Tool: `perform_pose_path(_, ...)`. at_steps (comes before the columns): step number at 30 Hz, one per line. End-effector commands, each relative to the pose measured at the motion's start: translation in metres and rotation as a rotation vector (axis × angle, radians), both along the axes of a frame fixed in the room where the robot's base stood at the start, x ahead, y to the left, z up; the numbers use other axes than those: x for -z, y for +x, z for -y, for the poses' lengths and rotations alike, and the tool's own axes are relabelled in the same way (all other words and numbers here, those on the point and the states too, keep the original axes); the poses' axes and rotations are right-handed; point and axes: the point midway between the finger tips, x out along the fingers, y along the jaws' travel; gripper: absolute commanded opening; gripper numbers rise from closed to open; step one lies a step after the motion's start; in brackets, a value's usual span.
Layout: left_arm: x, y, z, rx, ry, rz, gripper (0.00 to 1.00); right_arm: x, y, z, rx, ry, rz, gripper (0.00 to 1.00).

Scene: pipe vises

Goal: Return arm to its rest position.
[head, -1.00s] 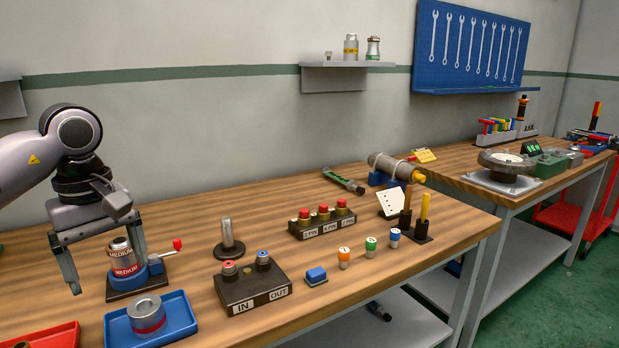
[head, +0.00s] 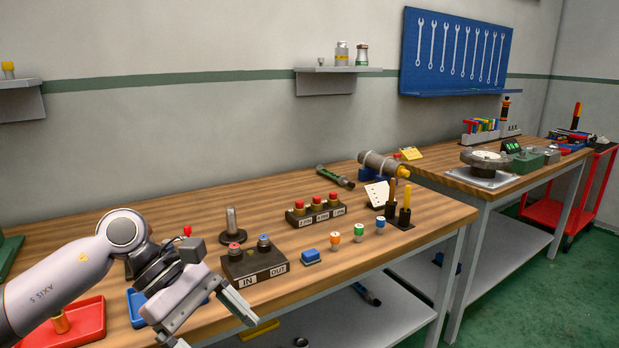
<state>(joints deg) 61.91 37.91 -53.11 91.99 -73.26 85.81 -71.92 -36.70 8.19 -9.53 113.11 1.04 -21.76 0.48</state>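My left arm comes in from the left, low over the bench (head: 375,226). My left gripper (head: 215,328) hangs near the bench's front edge, in front of the IN/OUT button box (head: 254,265). Its two fingers are spread apart with nothing seen between them. One finger runs close to the bottom edge of the picture. The small vise is mostly hidden behind my arm; its red handle knob (head: 187,230) shows above the wrist. The MEDIUM piece it held is hidden now. My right gripper is not in view.
A red tray (head: 90,322) with a brass piece lies beneath my forearm. A blue tray (head: 137,308) is partly covered by my wrist. The floor in front is clear.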

Motion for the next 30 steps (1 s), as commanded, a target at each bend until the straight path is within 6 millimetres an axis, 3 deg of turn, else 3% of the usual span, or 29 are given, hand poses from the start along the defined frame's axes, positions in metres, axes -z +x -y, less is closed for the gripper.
perform_pose_path(3, -0.001, -0.020, 0.043, -0.099, -0.222, -0.195, 0.88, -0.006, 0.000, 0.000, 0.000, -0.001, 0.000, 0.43)
perform_pose_path(6, -0.010, -0.030, 0.070, -0.202, -0.399, -0.381, 0.88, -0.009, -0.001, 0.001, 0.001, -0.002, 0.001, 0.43)
perform_pose_path(10, -0.023, -0.034, 0.090, -0.352, -0.612, -0.656, 0.88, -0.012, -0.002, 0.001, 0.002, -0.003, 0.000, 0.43)
perform_pose_path(14, -0.033, -0.028, 0.095, -0.514, -0.806, -0.961, 0.88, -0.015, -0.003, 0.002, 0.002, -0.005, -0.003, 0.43)
perform_pose_path(18, -0.031, -0.014, 0.084, -0.701, -0.995, -1.313, 0.88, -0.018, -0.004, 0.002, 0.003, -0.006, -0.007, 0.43)
perform_pose_path(22, -0.012, 0.000, 0.062, -0.883, -1.155, -1.657, 0.88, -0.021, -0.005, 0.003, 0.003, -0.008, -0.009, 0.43)
perform_pose_path(26, 0.025, 0.007, 0.033, -1.070, -1.302, -2.011, 0.88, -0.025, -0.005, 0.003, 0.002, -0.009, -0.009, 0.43)
perform_pose_path(30, 0.080, -0.001, -0.003, -1.276, -1.456, -2.394, 0.88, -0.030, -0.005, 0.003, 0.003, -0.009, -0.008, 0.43)
